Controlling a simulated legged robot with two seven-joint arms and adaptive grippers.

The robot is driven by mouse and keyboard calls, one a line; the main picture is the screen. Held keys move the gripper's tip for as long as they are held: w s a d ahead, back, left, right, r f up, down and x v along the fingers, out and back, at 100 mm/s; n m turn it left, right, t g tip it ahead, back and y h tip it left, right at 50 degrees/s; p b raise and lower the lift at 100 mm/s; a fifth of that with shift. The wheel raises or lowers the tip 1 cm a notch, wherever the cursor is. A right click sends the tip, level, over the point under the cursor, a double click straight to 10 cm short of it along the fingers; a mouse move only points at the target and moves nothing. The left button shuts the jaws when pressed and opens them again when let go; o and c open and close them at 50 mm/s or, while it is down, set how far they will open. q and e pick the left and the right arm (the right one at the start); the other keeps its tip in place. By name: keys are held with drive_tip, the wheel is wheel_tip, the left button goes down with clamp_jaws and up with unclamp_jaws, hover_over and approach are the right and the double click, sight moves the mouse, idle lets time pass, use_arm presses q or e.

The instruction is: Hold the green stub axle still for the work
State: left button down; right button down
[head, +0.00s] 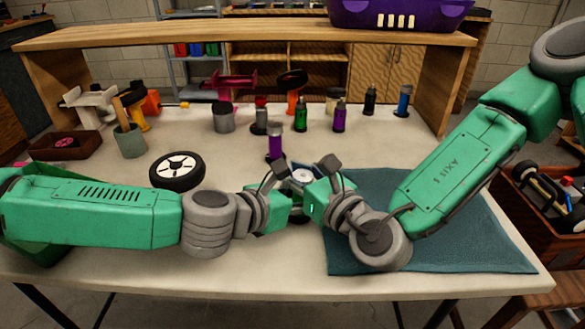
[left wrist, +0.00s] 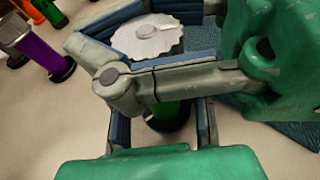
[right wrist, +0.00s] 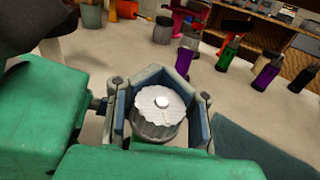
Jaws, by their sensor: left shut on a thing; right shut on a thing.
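The green stub axle (left wrist: 172,112) shows as a small green body above a dark round base in the left wrist view, mostly hidden by fingers. My left gripper (head: 284,188) is shut around it, low down. A grey knurled cap (right wrist: 160,112) with a pale, toothed top sits above; its top also shows in the left wrist view (left wrist: 147,36) and in the head view (head: 303,177). My right gripper (head: 322,180) is shut on this cap, its blue-padded fingers around the sides. Contact between cap and axle is hidden.
A teal mat (head: 440,235) lies under my right arm. A black wheel (head: 177,171) lies behind my left arm. A purple bottle (head: 275,140) stands just behind the grippers, with several bottles farther back. A red-brown bin (head: 548,205) is at the right.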

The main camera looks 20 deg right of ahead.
drive_tip(key=shift+s+f, duration=0.15)
drive_tip(key=shift+f, duration=0.1)
drive_tip(key=c, duration=1.3)
unclamp_jaws()
drive_tip(key=shift+o, duration=0.2)
drive_tip(key=shift+r, duration=0.1)
drive_tip(key=shift+y, duration=0.3)
